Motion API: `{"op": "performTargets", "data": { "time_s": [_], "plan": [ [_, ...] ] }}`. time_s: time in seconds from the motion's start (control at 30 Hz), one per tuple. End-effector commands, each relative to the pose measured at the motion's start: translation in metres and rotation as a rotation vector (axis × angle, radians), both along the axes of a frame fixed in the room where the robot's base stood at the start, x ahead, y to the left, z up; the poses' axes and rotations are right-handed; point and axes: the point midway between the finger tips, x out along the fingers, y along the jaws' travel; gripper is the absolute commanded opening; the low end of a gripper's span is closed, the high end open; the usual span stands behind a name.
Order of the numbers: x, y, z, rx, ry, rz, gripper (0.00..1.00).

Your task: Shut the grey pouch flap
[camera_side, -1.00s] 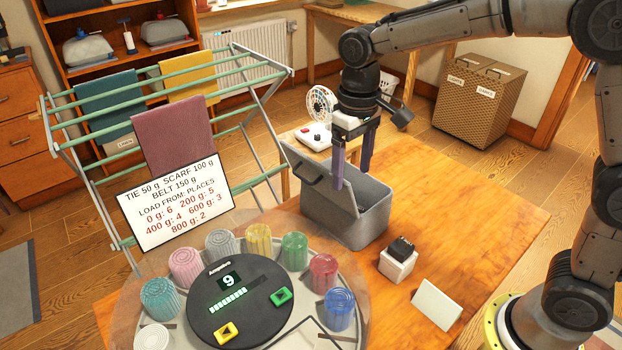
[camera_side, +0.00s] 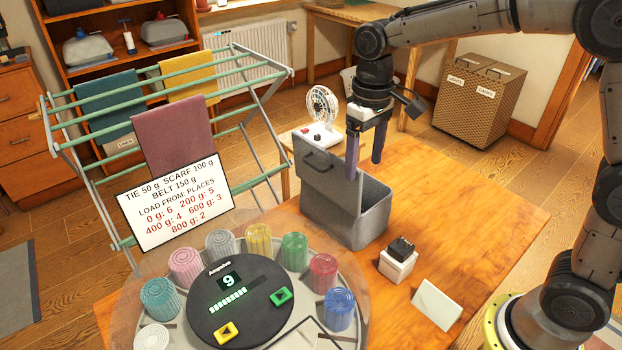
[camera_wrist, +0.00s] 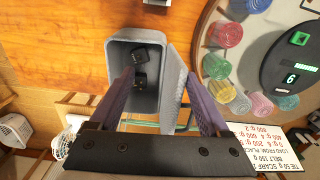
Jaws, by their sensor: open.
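The grey pouch (camera_side: 372,222) is a box-like container on the wooden table, open at the top. Its flap (camera_side: 325,178), with a dark handle, stands raised, roughly upright, along the left side of the opening. My gripper (camera_side: 364,169) is open, its purple fingers pointing down at the flap's far right edge. There the flap (camera_wrist: 173,92) appears between my two spread fingers (camera_wrist: 160,75), one over the opening and one on the outer side. I cannot tell whether either finger touches it.
A carousel (camera_side: 240,305) with several coloured rolls stands left of the pouch. A white block with a black top (camera_side: 398,262) and a blank card (camera_side: 437,304) sit to the right. A small fan (camera_side: 321,105) stands behind. A drying rack (camera_side: 150,125) and sign (camera_side: 175,200) are left.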

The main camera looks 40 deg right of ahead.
Motion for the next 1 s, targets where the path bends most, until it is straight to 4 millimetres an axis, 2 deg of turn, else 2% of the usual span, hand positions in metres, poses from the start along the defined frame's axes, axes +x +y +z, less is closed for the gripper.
{"op": "performTargets", "data": {
  "time_s": [0.7,1.0],
  "plan": [
    [0.001,-0.026,-0.005,0.0,0.0,-0.001,0.8],
    [0.002,-0.032,-0.006,0.0,0.0,0.0,0.8]
  ]
}}
